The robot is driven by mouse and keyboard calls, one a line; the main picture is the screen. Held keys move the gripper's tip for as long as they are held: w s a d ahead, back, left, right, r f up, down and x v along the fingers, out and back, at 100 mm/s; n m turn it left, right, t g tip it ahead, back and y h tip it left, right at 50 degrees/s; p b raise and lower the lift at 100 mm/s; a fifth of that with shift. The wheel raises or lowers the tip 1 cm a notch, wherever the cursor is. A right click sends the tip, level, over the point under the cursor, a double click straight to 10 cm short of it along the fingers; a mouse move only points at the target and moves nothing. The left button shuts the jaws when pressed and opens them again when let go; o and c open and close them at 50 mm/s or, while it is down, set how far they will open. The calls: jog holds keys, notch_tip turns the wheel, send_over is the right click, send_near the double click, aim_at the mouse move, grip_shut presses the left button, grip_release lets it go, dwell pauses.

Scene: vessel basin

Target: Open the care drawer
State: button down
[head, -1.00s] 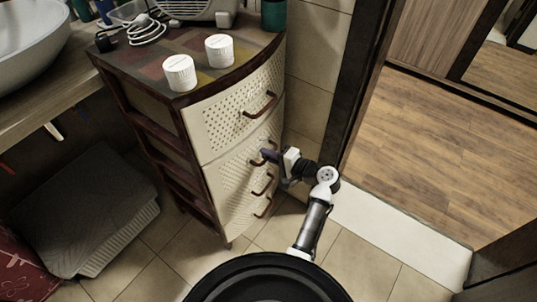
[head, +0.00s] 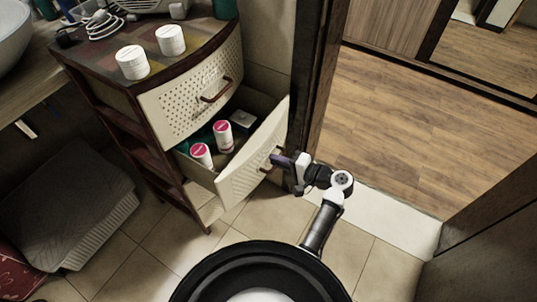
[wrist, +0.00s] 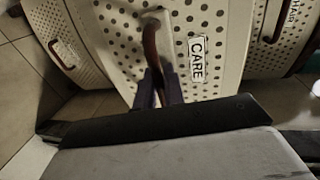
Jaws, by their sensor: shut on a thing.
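The care drawer (head: 258,152) is the second drawer of the cream dresser and is pulled well out in the head view. Its dotted front with the CARE label shows in the wrist view (wrist: 200,50). My gripper (head: 282,161) is shut on the brown curved drawer handle (wrist: 152,45), which runs down between the fingers in the wrist view. Inside the drawer are two white jars with pink lids (head: 222,134), a small grey box (head: 243,119) and something green, partly hidden by the top drawer.
The top drawer (head: 200,95) is shut, with two white jars (head: 170,41) on the dresser top above it. A dark door frame (head: 312,90) stands close to the right of the open drawer. A grey padded stack (head: 65,200) lies on the floor at left. Tiled floor (head: 150,265) is clear in front.

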jog(key=shift+f+v, duration=0.2)
jog(key=shift+v, duration=0.7)
jog(key=shift+f+v, duration=0.15)
jog(key=shift+v, duration=0.7)
jog(key=shift+f+v, duration=0.2)
jog(key=shift+v, duration=0.7)
jog(key=shift+d, duration=0.1)
jog(key=c, duration=1.6)
grip_release()
jog(key=p+v, duration=0.2)
jog(key=v, duration=1.1)
jog(key=shift+s+d+r+p, duration=0.1)
jog(key=shift+s+d+p, duration=0.1)
jog(key=shift+d+p, duration=0.1)
